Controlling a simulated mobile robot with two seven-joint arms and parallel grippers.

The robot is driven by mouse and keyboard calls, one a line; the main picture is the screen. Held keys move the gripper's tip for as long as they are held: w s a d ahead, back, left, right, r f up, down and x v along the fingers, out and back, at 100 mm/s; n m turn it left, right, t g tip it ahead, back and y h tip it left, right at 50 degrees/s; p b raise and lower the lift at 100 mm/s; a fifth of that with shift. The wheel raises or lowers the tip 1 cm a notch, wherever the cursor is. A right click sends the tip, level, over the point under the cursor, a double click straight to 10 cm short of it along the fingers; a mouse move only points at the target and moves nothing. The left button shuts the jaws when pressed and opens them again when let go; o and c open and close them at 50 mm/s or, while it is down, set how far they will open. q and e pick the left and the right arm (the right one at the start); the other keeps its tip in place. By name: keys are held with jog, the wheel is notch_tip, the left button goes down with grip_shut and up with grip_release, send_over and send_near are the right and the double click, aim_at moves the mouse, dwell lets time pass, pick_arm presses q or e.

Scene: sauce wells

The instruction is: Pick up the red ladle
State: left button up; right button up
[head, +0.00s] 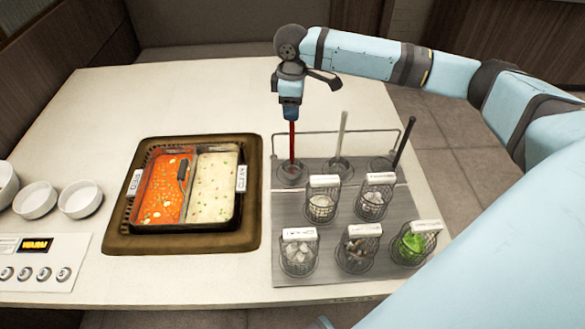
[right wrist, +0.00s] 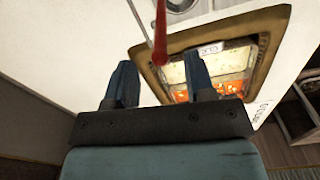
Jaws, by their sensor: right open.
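The red ladle (head: 292,142) stands upright in the left of three sauce wells (head: 290,172) in the head view. Only its thin handle shows; its lower end is hidden in the well. My right gripper (head: 290,112) is right above the handle and points down, with the handle's top at its fingers. My left gripper does not show.
A white ladle (head: 343,132) and a dark ladle (head: 404,142) stand in the wells to the right. A wire rail (head: 310,131) runs behind them. Several wire baskets (head: 300,255) stand in front. A two-part pan (head: 187,228) is to the left. The counter behind is clear.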

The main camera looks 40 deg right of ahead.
aim_at(292, 131)
notch_tip(292, 131, down, 5)
jog(key=shift+w+f, duration=0.1)
grip_shut()
jog(key=shift+r, duration=0.2)
